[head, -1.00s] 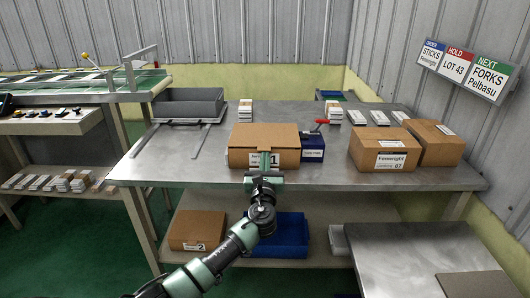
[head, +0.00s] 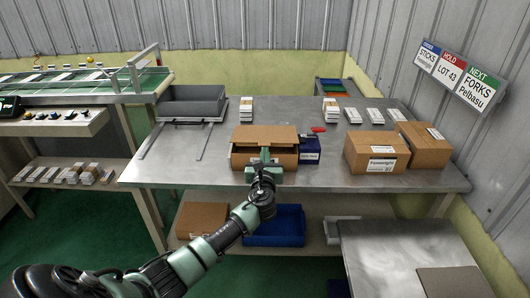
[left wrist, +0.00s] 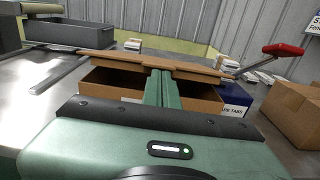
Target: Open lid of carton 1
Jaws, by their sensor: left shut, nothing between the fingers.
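The brown carton (head: 244,159) stands on the metal table in front of me; its number is hidden behind my gripper. Its lid (head: 265,134) is partly raised at the front, with a dark gap under the front edge. In the left wrist view the lid (left wrist: 120,62) is tilted up above the dark opening. My left gripper (head: 265,157) is shut and empty at the middle of the carton's front, its fingertips (left wrist: 162,75) up at the lid's front edge. My right gripper is not in view.
A blue box (head: 310,151) and a red-handled tool (head: 318,130) are close to the carton's right. Two closed cartons (head: 374,151) stand farther right. A grey tray (head: 192,101) and a metal frame (head: 150,141) lie to the left. Bare tabletop lies in front right.

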